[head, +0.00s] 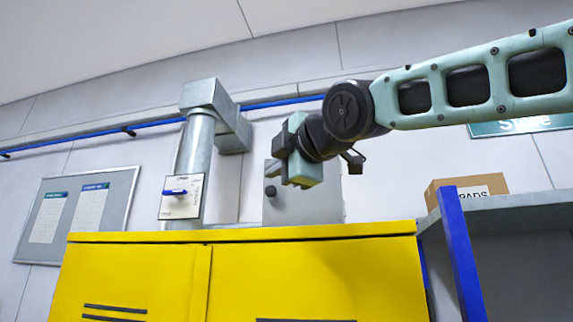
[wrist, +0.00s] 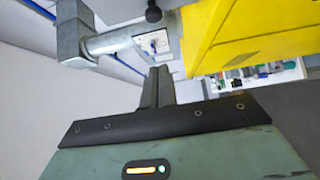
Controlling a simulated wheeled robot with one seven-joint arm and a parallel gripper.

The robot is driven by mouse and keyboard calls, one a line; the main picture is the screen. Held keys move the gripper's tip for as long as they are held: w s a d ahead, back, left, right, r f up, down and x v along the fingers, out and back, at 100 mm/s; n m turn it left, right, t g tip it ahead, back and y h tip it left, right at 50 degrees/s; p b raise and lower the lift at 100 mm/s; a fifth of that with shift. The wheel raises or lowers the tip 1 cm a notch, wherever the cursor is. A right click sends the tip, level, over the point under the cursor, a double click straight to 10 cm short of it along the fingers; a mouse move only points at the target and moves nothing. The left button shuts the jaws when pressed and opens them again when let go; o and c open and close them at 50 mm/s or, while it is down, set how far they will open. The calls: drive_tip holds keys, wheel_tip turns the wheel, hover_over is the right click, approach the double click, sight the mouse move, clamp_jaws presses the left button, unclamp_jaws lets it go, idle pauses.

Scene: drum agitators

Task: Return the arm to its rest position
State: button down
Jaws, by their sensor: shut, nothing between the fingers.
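My arm reaches in from the right in the head view, high above the yellow cabinet. My gripper (head: 300,155) is at its left end, in front of a grey box with a black knob. The fingertips are hard to make out there. In the wrist view the fingers of my gripper (wrist: 157,82) are together, with nothing held between them. Beyond them is a white panel with a blue handle (wrist: 152,45). The same panel (head: 182,196) is on the grey duct in the head view, left of my gripper and apart from it.
The yellow cabinet (head: 310,280) stands below my arm. A grey duct (head: 194,150) rises behind it. At right are a grey shelf (head: 520,215) with a blue post (head: 459,250) and a cardboard box (head: 465,187). A notice board (head: 78,215) hangs at left. Space above the cabinet's left part looks free.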

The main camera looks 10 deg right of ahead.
drive_tip(key=shift+b+v, duration=0.7)
drive_tip(key=shift+v, duration=1.45)
drive_tip(key=shift+a, duration=0.1)
wheel_tip(320, 180, down, 37)
drive_tip(key=s+a+m+g+h+b, duration=0.1)
drive_tip(key=a+m+g+h+b, duration=0.2)
drive_tip(key=m+g, duration=0.45)
drive_tip(key=s+d+f+m+g+h+b, duration=0.1)
drive_tip(key=s+d+f+m+g+b, duration=0.1)
drive_tip(key=s+f, duration=0.5)
drive_tip(key=s+d+f+m+g+h+b, duration=0.1)
drive_tip(key=s+d+f+m+g, duration=0.2)
drive_tip(key=f, duration=1.1)
drive_tip(key=s+d+f+m+g+h+b, duration=0.2)
drive_tip(key=s+d+f, duration=0.4)
drive_tip(key=s+f, duration=0.4)
drive_tip(key=shift+s+d+f+m+g+b, duration=0.3)
drive_tip(key=shift+d+f+m+g, duration=0.15)
drive_tip(key=shift+g, duration=0.4)
drive_tip(key=shift+r, duration=0.1)
